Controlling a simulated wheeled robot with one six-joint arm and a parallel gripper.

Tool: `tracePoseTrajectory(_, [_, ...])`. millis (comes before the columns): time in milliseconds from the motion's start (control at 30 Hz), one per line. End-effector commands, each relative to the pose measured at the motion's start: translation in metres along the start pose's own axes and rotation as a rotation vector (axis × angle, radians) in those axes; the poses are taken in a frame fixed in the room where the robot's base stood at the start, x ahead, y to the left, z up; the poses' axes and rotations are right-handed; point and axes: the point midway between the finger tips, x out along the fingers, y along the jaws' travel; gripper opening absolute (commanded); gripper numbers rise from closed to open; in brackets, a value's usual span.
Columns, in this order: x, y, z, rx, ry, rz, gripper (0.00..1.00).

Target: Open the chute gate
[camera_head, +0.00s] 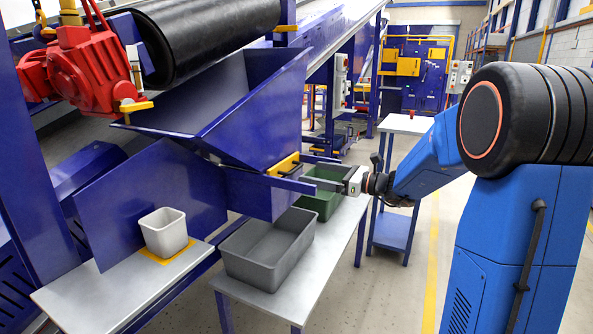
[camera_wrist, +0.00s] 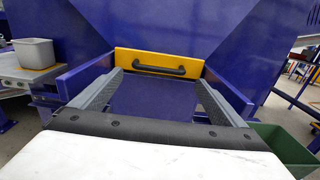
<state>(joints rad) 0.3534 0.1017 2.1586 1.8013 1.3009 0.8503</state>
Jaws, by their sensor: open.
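The chute gate is a yellow plate (camera_wrist: 125,58) with a black bar handle (camera_wrist: 158,68), set across the blue chute (camera_head: 250,190) between two blue side rails. The yellow gate also shows in the head view (camera_head: 284,164), at the chute's outlet. The plate looks to be in place across the chute. My gripper (camera_wrist: 158,80) is open, its two grey fingers spread to the left and right of the handle, with nothing between them. The handle lies just ahead of the fingertips; I see no contact. In the head view my gripper (camera_head: 320,183) points left at the gate.
A grey bin (camera_head: 250,270) stands on the bench below the chute, with a green bin (camera_head: 328,207) behind it, below my gripper. A small pale tub (camera_head: 165,235) stands on the left table. Blue side rails (camera_wrist: 228,95) flank my fingers closely.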

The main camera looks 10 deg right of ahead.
Motion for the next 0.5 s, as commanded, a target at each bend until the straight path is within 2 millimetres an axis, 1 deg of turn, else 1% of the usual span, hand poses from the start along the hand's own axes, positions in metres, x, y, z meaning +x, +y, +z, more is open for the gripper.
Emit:
tracePoseTrajectory(33, [0.009,0.001,0.0,0.0,0.0,0.003,0.94])
tracePoseTrajectory(300, [0.051,0.001,0.0,0.0,0.0,0.003,0.94])
tracePoseTrajectory(500, [0.07,0.001,0.0,-0.001,0.0,0.002,0.94])
